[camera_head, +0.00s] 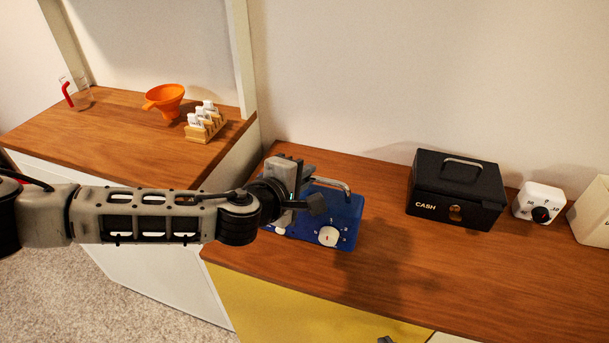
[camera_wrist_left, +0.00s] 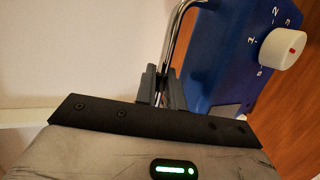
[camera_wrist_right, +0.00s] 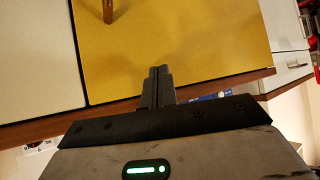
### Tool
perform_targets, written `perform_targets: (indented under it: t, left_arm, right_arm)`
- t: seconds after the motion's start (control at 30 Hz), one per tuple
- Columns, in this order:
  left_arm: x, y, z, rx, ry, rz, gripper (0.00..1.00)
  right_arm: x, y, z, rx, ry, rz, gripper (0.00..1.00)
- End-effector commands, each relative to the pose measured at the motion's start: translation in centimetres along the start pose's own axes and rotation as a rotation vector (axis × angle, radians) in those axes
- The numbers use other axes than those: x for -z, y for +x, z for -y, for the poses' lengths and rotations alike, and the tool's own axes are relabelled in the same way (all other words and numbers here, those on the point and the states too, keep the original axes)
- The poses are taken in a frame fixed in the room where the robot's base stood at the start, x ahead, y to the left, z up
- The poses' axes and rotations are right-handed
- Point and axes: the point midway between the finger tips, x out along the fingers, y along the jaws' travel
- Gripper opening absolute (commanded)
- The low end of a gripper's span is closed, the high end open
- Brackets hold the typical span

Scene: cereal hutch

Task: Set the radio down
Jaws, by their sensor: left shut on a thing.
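The radio (camera_head: 343,217) is a blue box with white dials and a metal carrying handle (camera_head: 335,185). It is over the wooden counter, left of the cash box, partly hidden behind my left arm. I cannot tell whether its base touches the wood. My left gripper (camera_head: 308,192) is shut on the radio's handle; the left wrist view shows the metal bar between the fingers (camera_wrist_left: 157,88), with the blue body (camera_wrist_left: 228,50) to the right. My right gripper (camera_wrist_right: 157,85) has its fingers together with nothing between them, in front of a yellow cabinet panel.
The counter (camera_head: 400,255) is clear between the radio and the black cash box (camera_head: 457,190). A white timer (camera_head: 538,203) and a cream container (camera_head: 592,213) stand further right. The left counter holds an orange funnel (camera_head: 165,98), a wooden rack (camera_head: 205,127) and a clear jug (camera_head: 76,92).

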Motion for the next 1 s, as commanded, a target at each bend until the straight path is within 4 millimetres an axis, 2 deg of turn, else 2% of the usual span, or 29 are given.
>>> perform_targets:
  t: [0.03, 0.1, 0.13, 0.47, 0.53, 0.67, 1.0]
  left_arm:
    - [0.0, 0.1, 0.0, -0.003, 0.001, 0.001, 0.00]
    - [0.0, 0.1, 0.2, 0.001, 0.000, 0.000, 0.24]
    - [0.0, 0.1, 0.2, 0.001, 0.000, 0.000, 0.32]
    - [0.0, 0.0, -0.1, 0.000, 0.000, 0.000, 0.32]
    - [0.1, -0.6, 0.0, 0.001, 0.000, -0.001, 0.32]
    - [0.1, -2.7, -0.1, 0.002, 0.000, 0.000, 0.32]
    - [0.1, -9.7, -0.1, 0.001, 0.000, -0.001, 0.32]
  right_arm:
    - [0.0, 0.0, 0.0, 0.000, 0.000, 0.000, 0.00]
    - [0.0, 0.0, 0.0, 0.001, 0.000, 0.000, 0.00]
    - [0.0, 0.0, 0.0, 0.001, 0.000, 0.000, 0.00]
    - [0.0, 0.0, 0.1, 0.002, 0.000, 0.000, 0.00]
    - [0.0, 0.0, 0.1, 0.002, 0.000, 0.000, 0.00]
    - [0.1, -0.1, 0.1, 0.002, 0.000, 0.000, 0.00]
    - [0.1, -0.2, 0.1, 0.001, -0.001, 0.002, 0.00]
